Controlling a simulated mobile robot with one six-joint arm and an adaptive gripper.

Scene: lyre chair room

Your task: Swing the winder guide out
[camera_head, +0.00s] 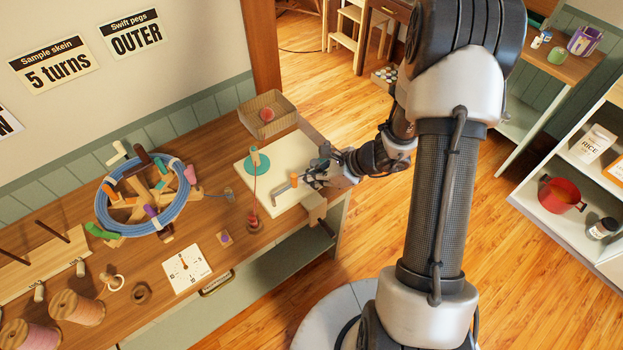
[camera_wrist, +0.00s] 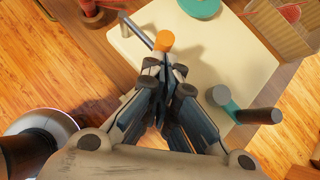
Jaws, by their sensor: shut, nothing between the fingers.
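The yarn winder has a cream base board (camera_head: 245,172) on the bench, with a teal disc (camera_head: 257,165) and a pale upright post. The winder guide (camera_head: 283,190) is a grey rod with an orange knob at its end. In the wrist view, the orange knob (camera_wrist: 165,41) stands just beyond the fingertips, and the grey rod (camera_wrist: 138,33) runs from it to the upper left. My gripper (camera_head: 312,180) is shut and empty over the board, close beside the knob; the wrist view shows its fingers (camera_wrist: 164,70) together. I cannot tell whether they touch the knob.
A crank with a dark handle (camera_wrist: 258,116) is right of my fingers in the wrist view. A box with red yarn (camera_head: 267,114) stands behind the board. A red cone-like spool (camera_head: 254,225) is in front. The blue skein on the swift (camera_head: 145,232) is at left.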

